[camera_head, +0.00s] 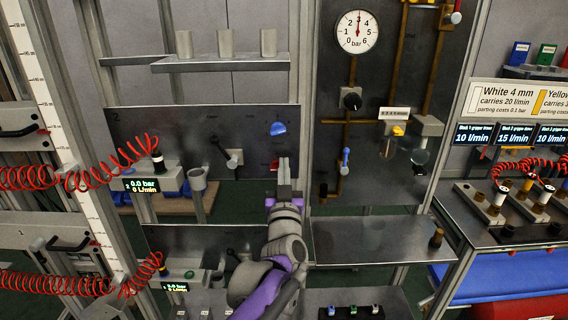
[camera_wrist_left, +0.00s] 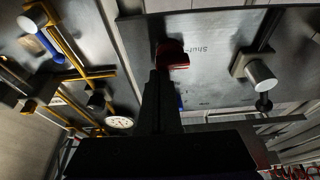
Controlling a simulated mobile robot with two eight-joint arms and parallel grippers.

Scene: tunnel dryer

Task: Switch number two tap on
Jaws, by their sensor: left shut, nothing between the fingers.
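The panel marked 2 (camera_head: 180,135) stands upright in the middle of the head view. It bears a black-handled tap lever (camera_head: 221,148) on a grey body, a blue knob (camera_head: 278,128) high on its right and a red knob (camera_head: 274,165) below that. My left gripper (camera_head: 284,162) is shut and empty, pointing up in front of the panel's right edge, close to the red knob. In the left wrist view the fingertips (camera_wrist_left: 160,74) are just beside the red knob (camera_wrist_left: 172,56); whether they touch it I cannot tell. The tap body (camera_wrist_left: 262,75) is to the right there. My right gripper is out of view.
A pressure gauge (camera_head: 357,32) and brown pipes with a blue lever (camera_head: 345,158) are on the board to the right. Red coiled hoses (camera_head: 110,175) hang at the left. A small display (camera_head: 141,185) reads 0.0 bar.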

